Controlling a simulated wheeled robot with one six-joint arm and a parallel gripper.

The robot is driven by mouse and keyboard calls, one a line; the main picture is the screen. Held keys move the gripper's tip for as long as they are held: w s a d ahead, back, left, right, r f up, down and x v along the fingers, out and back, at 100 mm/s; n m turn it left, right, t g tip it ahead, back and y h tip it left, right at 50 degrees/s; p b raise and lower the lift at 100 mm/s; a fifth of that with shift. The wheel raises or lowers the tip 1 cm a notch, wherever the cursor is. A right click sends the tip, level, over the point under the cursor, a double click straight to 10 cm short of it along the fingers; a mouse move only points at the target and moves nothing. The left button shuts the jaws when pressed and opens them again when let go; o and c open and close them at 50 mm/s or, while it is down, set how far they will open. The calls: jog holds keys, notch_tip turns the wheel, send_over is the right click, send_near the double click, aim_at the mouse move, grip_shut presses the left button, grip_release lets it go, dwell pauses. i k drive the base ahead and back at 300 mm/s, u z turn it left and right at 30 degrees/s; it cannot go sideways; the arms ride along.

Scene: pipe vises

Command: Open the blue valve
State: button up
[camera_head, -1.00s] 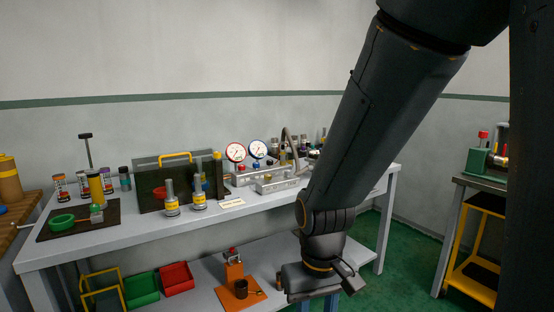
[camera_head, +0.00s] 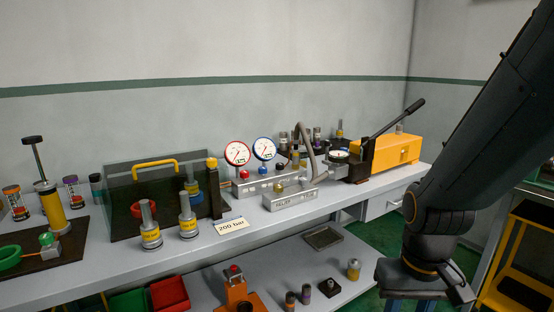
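A small blue valve knob (camera_head: 263,170) sits on the grey manifold block (camera_head: 252,188) at the back of the bench, below the blue-rimmed gauge (camera_head: 264,149). A red knob (camera_head: 244,174) is just to its left, below the red-rimmed gauge (camera_head: 237,153). From here I cannot tell whether the blue valve is open or shut. My gripper (camera_head: 458,291) hangs at the lower right, in front of the bench and well to the right of the valve. Its fingers are not clear, and I see nothing held in it.
A relief block (camera_head: 290,198) with a brass knob stands in front of the manifold. An orange hand pump (camera_head: 388,153) with a raised lever stands to the right, a curved hose (camera_head: 304,148) nearby. A dark clear-sided guard box (camera_head: 125,204) and a "200 bar" card (camera_head: 230,226) are left.

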aim_at(262, 171)
jog(key=u, duration=0.25)
jog(key=i, duration=0.7)
jog(key=u, duration=0.5)
